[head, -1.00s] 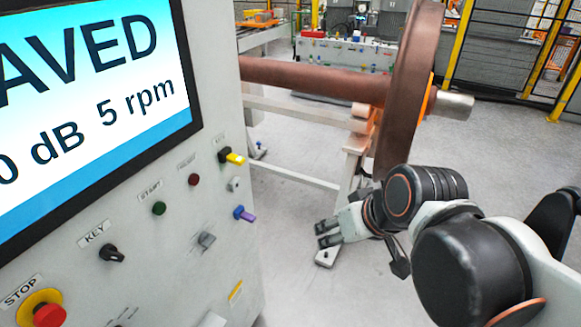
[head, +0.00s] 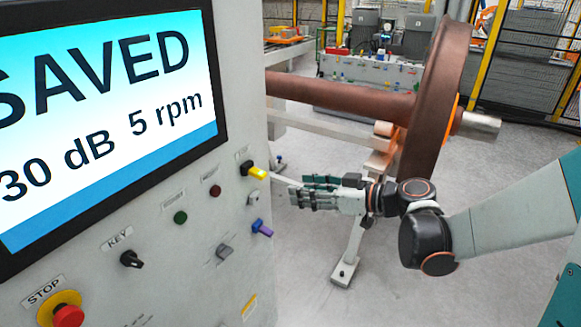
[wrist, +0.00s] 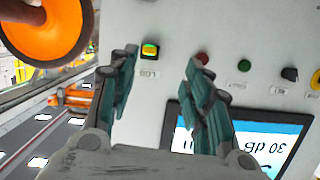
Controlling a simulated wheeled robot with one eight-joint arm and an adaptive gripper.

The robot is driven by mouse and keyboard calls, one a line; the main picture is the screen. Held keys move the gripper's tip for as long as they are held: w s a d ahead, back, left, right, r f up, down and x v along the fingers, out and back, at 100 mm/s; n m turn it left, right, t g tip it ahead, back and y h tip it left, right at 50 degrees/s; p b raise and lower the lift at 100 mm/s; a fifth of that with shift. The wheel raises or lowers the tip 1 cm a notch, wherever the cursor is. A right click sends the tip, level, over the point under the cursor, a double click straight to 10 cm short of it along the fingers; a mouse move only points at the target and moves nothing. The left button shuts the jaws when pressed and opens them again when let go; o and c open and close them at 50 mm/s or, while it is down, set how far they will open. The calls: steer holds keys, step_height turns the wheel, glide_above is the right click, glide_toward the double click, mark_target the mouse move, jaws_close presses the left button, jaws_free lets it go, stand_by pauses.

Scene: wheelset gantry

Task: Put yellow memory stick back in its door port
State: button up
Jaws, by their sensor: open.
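The yellow memory stick (head: 256,172) sticks out of a black port (head: 246,168) on the panel of the grey cabinet. In the wrist view the stick (wrist: 150,49) shows nearly end-on, framed by the black port, so how deep it sits cannot be told. My gripper (head: 296,190) is open and empty, to the right of the stick with its fingers pointing at the panel. In the wrist view both fingers of my gripper (wrist: 162,62) are spread apart, with the stick beyond them, nearer the left fingertip. The gripper does not appear to touch it.
A purple stick (head: 263,229) projects below the yellow one. Red (head: 215,191) and green (head: 180,217) buttons, a key switch (head: 131,259) and a stop button (head: 67,313) sit on the panel. The screen (head: 110,100) reads SAVED. A wheelset (head: 436,100) stands behind my arm.

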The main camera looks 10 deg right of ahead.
mark_target(265, 176)
steer(key=shift+n+t+y, duration=0.4)
steer(key=shift+t, duration=0.1)
steer(key=b+x, duration=0.1)
steer(key=x, duration=0.4)
steer(key=b+x, duration=0.1)
steer(key=x, duration=0.3)
steer(key=w+x, duration=0.1)
steer(key=x, duration=0.4)
steer(key=shift+w+d+r+b, duration=0.2)
steer(key=shift+w+b, duration=0.1)
steer(key=shift+b, duration=0.1)
jaws_close()
steer(key=shift+d+f, duration=0.1)
steer(key=shift+d, duration=0.05)
steer(key=shift+s+d, duration=0.45)
steer(key=shift+s+d+f, duration=0.1)
steer(key=shift+s+d, duration=0.15)
steer(key=shift+d, duration=0.1)
steer(key=shift+s+d, duration=0.2)
steer(key=shift+d, duration=0.1)
